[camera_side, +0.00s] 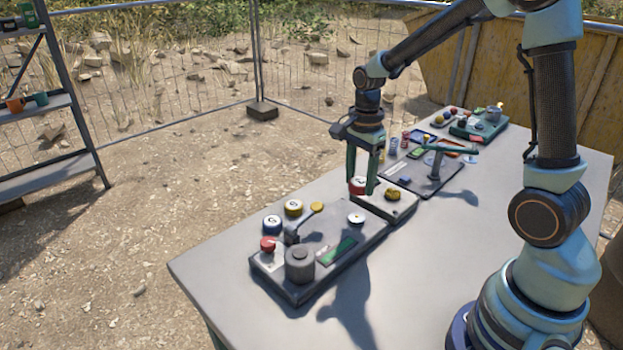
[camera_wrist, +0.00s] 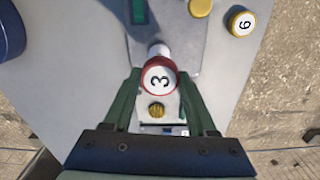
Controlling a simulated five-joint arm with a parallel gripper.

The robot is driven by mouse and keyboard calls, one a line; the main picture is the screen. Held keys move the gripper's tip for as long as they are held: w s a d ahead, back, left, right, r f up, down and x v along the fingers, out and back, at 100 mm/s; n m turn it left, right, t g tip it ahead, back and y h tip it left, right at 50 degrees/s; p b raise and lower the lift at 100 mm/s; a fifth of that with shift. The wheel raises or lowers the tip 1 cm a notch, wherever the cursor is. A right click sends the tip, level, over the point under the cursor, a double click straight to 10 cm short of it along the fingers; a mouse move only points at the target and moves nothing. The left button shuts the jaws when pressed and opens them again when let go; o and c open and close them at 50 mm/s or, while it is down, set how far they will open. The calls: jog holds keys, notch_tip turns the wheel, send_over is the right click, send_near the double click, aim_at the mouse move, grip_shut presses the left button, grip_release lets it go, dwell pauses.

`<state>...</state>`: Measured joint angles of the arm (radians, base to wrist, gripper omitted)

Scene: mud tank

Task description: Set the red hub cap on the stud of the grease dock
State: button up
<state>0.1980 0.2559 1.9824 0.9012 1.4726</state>
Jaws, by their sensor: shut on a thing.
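The red hub cap, with a white top marked 3, is between my fingers in the wrist view (camera_wrist: 160,78), and partly hidden by them in the side view (camera_side: 357,184). My gripper (camera_side: 362,188) is shut on it and points down; both fingers also show in the wrist view (camera_wrist: 159,80). The cap is over the left end of a small pale block with a gold knob (camera_side: 392,194). Whether it touches the block is unclear. A white-topped stud or knob (camera_side: 356,217) stands close by on the front panel. I cannot tell which fixture is the grease dock.
A T-handle (camera_side: 437,158) and more panels lie behind. The table's right side is bare.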

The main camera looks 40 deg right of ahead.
send_over(357, 217)
jog(key=shift+f, duration=2.7)
jog(key=shift+f, duration=1.05)
jog(key=o, duration=1.4)
jog(key=shift+o, duration=0.8)
jog(key=shift+r, duration=3.75)
jog(key=shift+a+r, duration=0.1)
jog(key=s+a+r+n+t, duration=0.2)
jog(key=r+n, duration=0.4)
jog(key=n, duration=0.3)
jog(key=s+a+r+n+t, duration=0.3)
jog(key=s+a+r+n, duration=0.2)
jog(key=n, duration=0.5)
jog(key=shift+s+a+r+t, duration=0.2)
jog(key=shift+s+r+t, duration=0.1)
jog(key=shift+s+r, duration=0.45)
